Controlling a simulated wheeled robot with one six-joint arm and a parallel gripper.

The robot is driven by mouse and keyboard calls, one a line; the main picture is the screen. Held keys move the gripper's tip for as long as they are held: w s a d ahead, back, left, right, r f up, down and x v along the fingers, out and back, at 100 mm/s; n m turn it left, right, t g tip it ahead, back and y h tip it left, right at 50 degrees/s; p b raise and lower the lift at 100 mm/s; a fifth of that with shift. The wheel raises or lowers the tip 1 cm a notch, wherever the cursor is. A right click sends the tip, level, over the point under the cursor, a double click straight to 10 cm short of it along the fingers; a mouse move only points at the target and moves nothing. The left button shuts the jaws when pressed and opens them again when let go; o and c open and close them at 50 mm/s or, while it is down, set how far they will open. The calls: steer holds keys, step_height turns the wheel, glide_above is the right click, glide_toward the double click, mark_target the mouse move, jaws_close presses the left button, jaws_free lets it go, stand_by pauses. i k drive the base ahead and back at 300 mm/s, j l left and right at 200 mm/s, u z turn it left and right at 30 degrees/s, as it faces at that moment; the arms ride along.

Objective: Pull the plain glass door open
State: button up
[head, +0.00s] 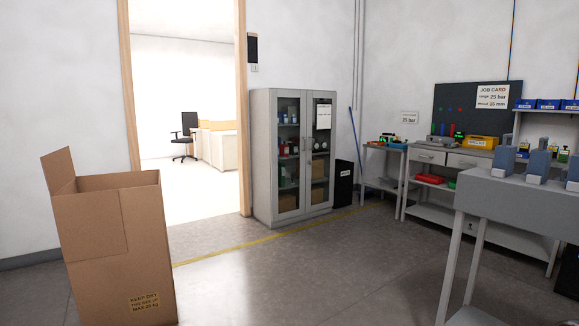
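A grey metal cabinet (262,160) stands against the back wall, right of the doorway. Its left door, the plain glass door (288,155), carries no paper and looks shut. Bottles and small containers show on shelves behind the glass. The cabinet's right glass door (319,165) has a white paper notice (323,117) near its top and also looks shut. Small handles seem to sit near the middle seam, too small to make out clearly. My gripper is not in view, and nothing of mine touches the cabinet.
A large open cardboard box (120,240) stands at the front left. Right of the cabinet are a black bin (343,183) and a blue pole (355,135). Benches line the right, with a grey table (500,190) nearest. The floor (300,275) before the cabinet is clear.

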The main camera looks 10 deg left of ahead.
mark_target(274, 94)
steer(key=i, duration=5.5)
steer(key=j+u, duration=0.05)
steer(key=j, duration=0.05)
